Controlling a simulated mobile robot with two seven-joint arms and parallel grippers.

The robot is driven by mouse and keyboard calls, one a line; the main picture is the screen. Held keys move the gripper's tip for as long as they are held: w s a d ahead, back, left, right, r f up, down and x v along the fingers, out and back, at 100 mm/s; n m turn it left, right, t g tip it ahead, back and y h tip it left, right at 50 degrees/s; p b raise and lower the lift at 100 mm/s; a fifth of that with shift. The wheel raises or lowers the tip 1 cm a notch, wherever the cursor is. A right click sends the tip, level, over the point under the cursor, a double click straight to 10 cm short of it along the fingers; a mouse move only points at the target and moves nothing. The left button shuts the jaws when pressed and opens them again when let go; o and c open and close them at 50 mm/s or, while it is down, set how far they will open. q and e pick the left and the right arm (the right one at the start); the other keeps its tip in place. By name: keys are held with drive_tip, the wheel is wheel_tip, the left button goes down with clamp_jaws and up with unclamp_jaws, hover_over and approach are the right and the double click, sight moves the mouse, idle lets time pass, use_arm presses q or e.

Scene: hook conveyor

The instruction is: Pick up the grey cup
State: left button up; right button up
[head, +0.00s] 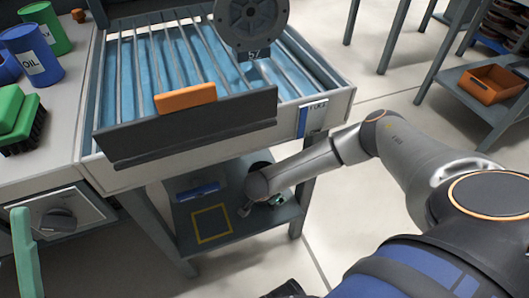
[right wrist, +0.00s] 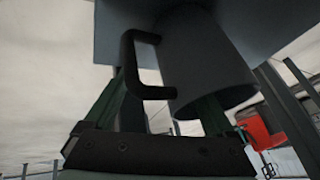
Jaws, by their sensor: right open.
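The grey cup (right wrist: 207,65) is a dark grey cylinder with a square-cornered handle (right wrist: 133,65) on its left in the right wrist view. Its end meets a blue-grey surface at the top of that view. My right gripper (right wrist: 170,98) is open, with its dark green fingers on either side of the cup's near part and handle. I cannot tell whether they touch it. In the head view my right gripper (head: 277,199) is over the low shelf (head: 262,222), mostly hidden by its own wrist. A dark shape behind the wrist may be the cup.
The slatted blue-bottomed table (head: 115,135) stands above the shelf, with a leg (head: 302,195) right beside my gripper. A yellow square outline (head: 195,239) marks the shelf's front left. A blue item (head: 198,190) lies behind it. A round grey disc (head: 250,22) is above the table.

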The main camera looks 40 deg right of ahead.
drive_tip(key=shift+x, duration=0.85)
drive_tip(key=shift+c, duration=0.2)
clamp_jaws()
drive_tip(key=shift+r, duration=0.1)
idle(0.4)
